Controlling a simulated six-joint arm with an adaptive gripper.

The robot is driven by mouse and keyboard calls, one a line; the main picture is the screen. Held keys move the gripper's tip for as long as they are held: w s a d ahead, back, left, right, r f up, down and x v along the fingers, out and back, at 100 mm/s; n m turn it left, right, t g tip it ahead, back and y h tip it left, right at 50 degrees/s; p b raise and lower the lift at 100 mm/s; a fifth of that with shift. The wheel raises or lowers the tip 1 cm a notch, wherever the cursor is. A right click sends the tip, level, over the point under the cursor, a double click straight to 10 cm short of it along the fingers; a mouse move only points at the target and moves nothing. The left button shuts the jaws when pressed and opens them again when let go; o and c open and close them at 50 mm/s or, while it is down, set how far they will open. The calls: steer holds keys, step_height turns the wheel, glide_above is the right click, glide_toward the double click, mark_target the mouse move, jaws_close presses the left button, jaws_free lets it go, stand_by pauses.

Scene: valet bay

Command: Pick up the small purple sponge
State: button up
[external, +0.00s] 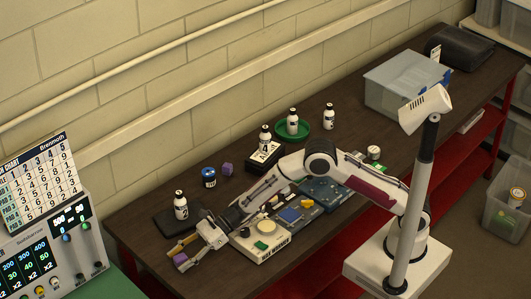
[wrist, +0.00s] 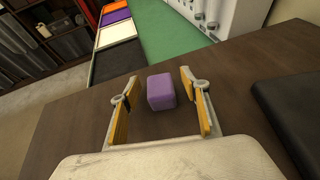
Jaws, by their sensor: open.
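A small purple sponge (wrist: 161,92) sits on the dark tabletop in the wrist view. In the external view this purple block (external: 180,260) is near the table's front left corner. My gripper (wrist: 159,78) is open, with one yellow-padded finger on each side of the sponge and a visible gap to each. In the external view my gripper (external: 179,254) is low at that corner, partly overlapping the block. A second purple block (external: 227,169) stands farther back, beside a blue jar; I cannot tell from its size which is the smaller.
A black mat (external: 165,226) with a white bottle (external: 181,207) lies close behind my gripper; the mat edge (wrist: 285,110) shows at right in the wrist view. The table's left edge is close.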

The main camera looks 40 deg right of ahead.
mark_target(180, 257)
stand_by(0.3)
steer(key=c, duration=0.9)
steer(key=shift+r, duration=0.1)
steer(key=shift+r, duration=4.95)
